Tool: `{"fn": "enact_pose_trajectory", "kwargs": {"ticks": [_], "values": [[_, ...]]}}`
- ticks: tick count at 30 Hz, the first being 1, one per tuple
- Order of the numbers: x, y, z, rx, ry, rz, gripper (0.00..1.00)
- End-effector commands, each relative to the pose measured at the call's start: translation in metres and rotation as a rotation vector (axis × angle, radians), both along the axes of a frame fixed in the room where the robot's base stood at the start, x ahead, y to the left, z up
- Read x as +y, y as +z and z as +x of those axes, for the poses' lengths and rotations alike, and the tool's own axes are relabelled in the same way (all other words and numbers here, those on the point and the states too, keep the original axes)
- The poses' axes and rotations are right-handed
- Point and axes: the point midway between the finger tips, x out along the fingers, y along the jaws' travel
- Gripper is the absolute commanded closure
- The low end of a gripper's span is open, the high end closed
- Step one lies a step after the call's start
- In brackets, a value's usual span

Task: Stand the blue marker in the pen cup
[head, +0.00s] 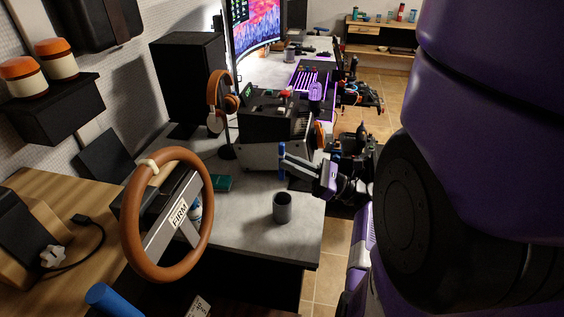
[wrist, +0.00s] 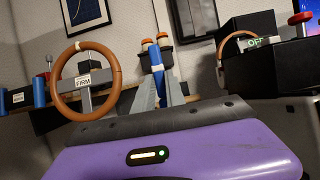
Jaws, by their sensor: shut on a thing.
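The blue marker (head: 282,161) stands roughly upright in the head view, held between the fingertips of my gripper (head: 285,163). In the wrist view my gripper (wrist: 157,82) is shut on the blue marker (wrist: 157,62), which shows between the fingers. The cup does not show in the wrist view, and the head view does not show whether it is empty.
A brown steering wheel (head: 133,238) marked FIRM stands left of the cup. A grey and black console (head: 275,135) and a headphone stand with orange headphones (head: 217,95) are behind. A green box (head: 219,183) lies on the desk. Bare desk surrounds the cup.

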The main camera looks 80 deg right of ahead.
Motion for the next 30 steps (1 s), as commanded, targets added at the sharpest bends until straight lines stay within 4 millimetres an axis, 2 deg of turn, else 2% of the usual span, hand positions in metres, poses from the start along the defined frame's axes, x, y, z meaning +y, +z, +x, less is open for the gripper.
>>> {"fn": "enact_pose_trajectory", "kwargs": {"ticks": [30], "values": [[0.0,-0.06,0.0,0.001,-0.001,0.0,1.0]]}}
